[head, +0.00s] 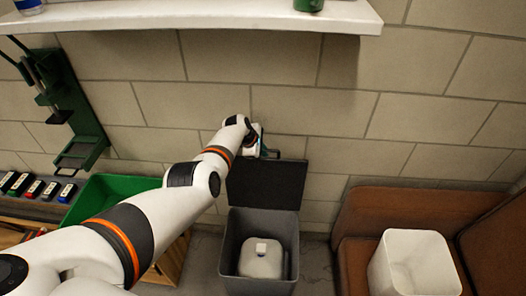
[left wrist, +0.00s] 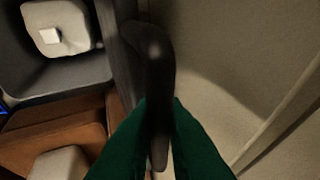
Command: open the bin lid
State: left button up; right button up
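The grey bin (head: 231,250) stands on the floor by the wall. Its dark lid (head: 268,184) is hinged up and stands nearly upright behind the opening, close to the wall. A white rounded container (head: 262,262) sits inside the bin. My left gripper (head: 268,153) is at the top edge of the lid. In the left wrist view its green fingers press from both sides on a dark handle-like part (left wrist: 157,75) of the lid, with the bin interior to the left and the wall to the right. My right gripper is not in view.
A white open box (head: 412,265) stands on a brown seat at the right. A green tray (head: 108,195) and a green rack (head: 80,110) are at the left. A white shelf (head: 220,16) runs along the wall above my arm.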

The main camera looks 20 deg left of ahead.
pick_arm(q)
jog(key=o, duration=0.4)
jog(key=shift+s+r+p, duration=0.1)
jog(key=shift+r+p, duration=0.15)
jog(key=shift+p, duration=0.05)
jog(key=p+v, duration=0.6)
jog(key=v, duration=0.5)
jog(key=shift+r, duration=0.3)
jog(key=shift+s+a, duration=0.1)
jog(key=shift+a, duration=0.05)
